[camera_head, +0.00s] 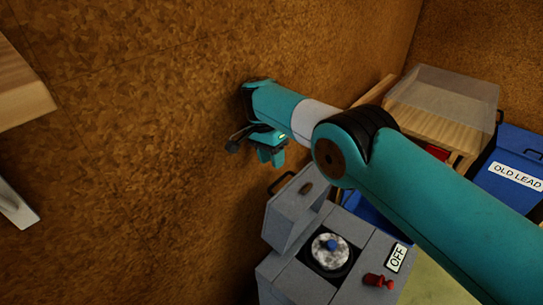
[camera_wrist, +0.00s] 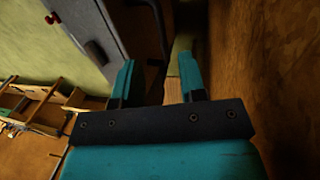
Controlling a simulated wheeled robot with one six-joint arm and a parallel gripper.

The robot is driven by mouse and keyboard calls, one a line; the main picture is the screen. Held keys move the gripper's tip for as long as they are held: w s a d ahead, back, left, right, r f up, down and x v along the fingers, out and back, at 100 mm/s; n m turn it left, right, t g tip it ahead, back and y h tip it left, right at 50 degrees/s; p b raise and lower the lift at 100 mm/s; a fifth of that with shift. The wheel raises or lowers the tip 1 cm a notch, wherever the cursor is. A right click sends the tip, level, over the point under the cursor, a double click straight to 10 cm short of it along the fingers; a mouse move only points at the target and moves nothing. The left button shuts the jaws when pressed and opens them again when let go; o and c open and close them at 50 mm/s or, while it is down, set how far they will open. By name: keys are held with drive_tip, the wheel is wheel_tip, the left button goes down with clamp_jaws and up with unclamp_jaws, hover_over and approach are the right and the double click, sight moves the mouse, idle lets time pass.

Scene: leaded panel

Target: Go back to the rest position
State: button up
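My gripper (camera_head: 271,156) hangs at the end of my teal arm, close to the brown wall and above and left of a grey machine. In the wrist view my gripper (camera_wrist: 158,80) shows two teal fingers spread apart with nothing held between them.
The brown wall (camera_head: 150,150) is close on the left. A wooden box with a clear cover (camera_head: 445,95) and a blue bin labelled "OLD LEAD" (camera_head: 505,160) stand at the right, partly behind my arm. A wooden ledge (camera_head: 20,88) juts in at the left edge.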

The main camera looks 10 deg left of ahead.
drive_tip(key=s+d+r+n+t+y, duration=0.1)
drive_tip(key=s+d+r+n, duration=0.25)
drive_tip(key=d+r, duration=0.5)
drive_tip(key=s+d+r+n+y, duration=0.15)
drive_tip(key=d+r+n, duration=0.3)
drive_tip(key=r, duration=0.65)
drive_tip(key=s+d+r+n+y, duration=0.1)
drive_tip(key=s+d+n+y, duration=0.1)
drive_tip(key=s, duration=1.2)
drive_tip(key=s+d+r+n+y, duration=0.1)
drive_tip(key=s+d+n, duration=0.3)
drive_tip(key=s, duration=1)
drive_tip(key=d, duration=0.2)
drive_tip(key=shift+d+r+y, duration=0.3)
drive_tip(key=shift+y, duration=0.05)
